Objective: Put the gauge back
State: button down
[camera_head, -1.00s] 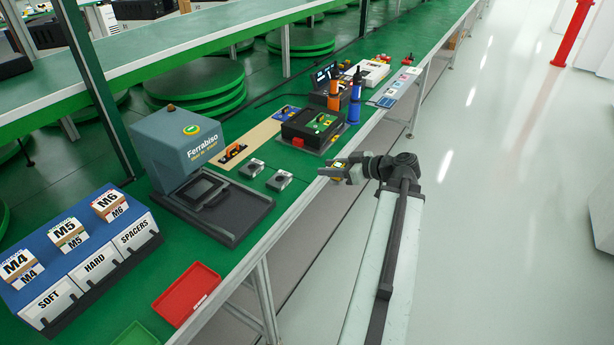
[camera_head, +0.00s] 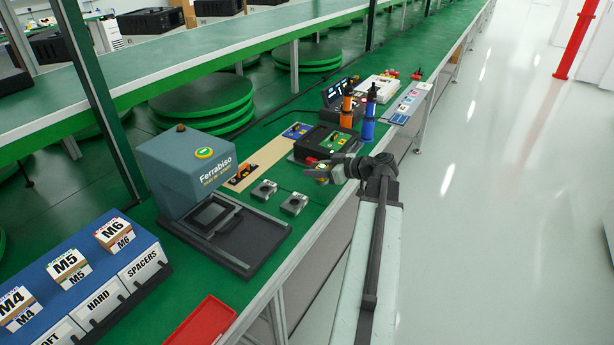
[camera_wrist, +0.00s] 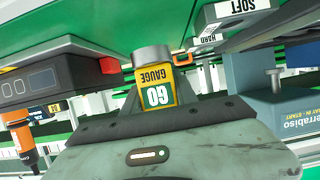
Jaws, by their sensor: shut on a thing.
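My gripper (camera_head: 322,172) is shut on the gauge (camera_head: 321,167), over the bench just in front of the black case. In the wrist view the gauge (camera_wrist: 156,92) is a yellow and green block marked GO GAUGE, with a grey metal cylinder at its end. My gripper covers part of the gauge in the head view. The black case (camera_head: 312,158) has a green and a red patch inside, partly hidden by my gripper. I cannot tell whether the gauge touches anything below.
Two small grey blocks (camera_head: 294,203) sit left of my gripper. The Ferrabiso press (camera_head: 185,165) stands farther left. Orange and blue upright drivers (camera_head: 369,118) stand behind my gripper. A red tray (camera_head: 205,325) lies at the near bench edge. The aisle at right is clear.

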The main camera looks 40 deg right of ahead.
aim_at(313, 188)
jog(key=f+b, duration=0.3)
jog(key=f, duration=0.1)
jog(key=shift+w+d+b, duration=0.1)
jog(key=shift+d+b, duration=0.15)
jog(key=shift+b, duration=0.1)
jog(key=shift+w+a+r, duration=0.15)
jog(key=shift+a, duration=0.05)
jog(key=shift+a+f, duration=0.1)
jog(key=shift+f, duration=0.15)
jog(key=c, duration=1)
grip_release()
jog(key=shift+r, duration=0.1)
jog(key=shift+o, duration=0.2)
jog(key=shift+r, duration=0.1)
